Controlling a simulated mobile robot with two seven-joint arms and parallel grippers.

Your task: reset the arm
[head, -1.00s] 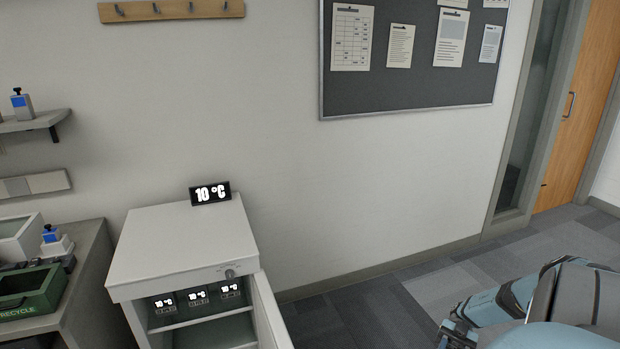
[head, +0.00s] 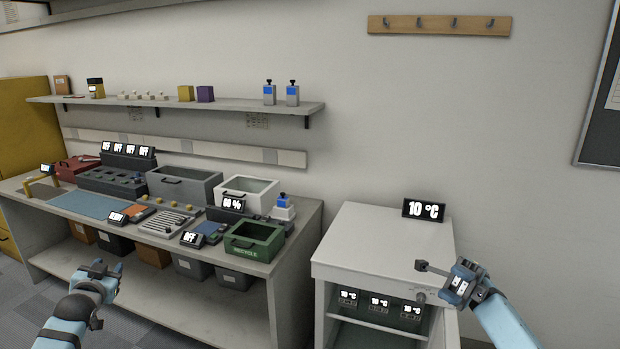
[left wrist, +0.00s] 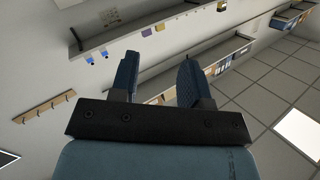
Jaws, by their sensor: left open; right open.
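My left gripper (head: 100,268) is in the lower left of the head view, in front of the workbench, open and empty. In the left wrist view its two fingers (left wrist: 155,78) stand apart with nothing between them. My right gripper (head: 440,268) is at the right of the head view, in front of the white cabinet's top edge. It is open, and I see nothing held in it. Both forearms come in from the bottom of the head view.
A white cabinet (head: 365,240) stands open at the front, with a 10 °C display (head: 424,209) on top. The workbench (head: 200,318) at left carries trays, bins and a green recycle box (head: 254,241). A shelf (head: 230,106) and hook rail (head: 440,25) are on the wall.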

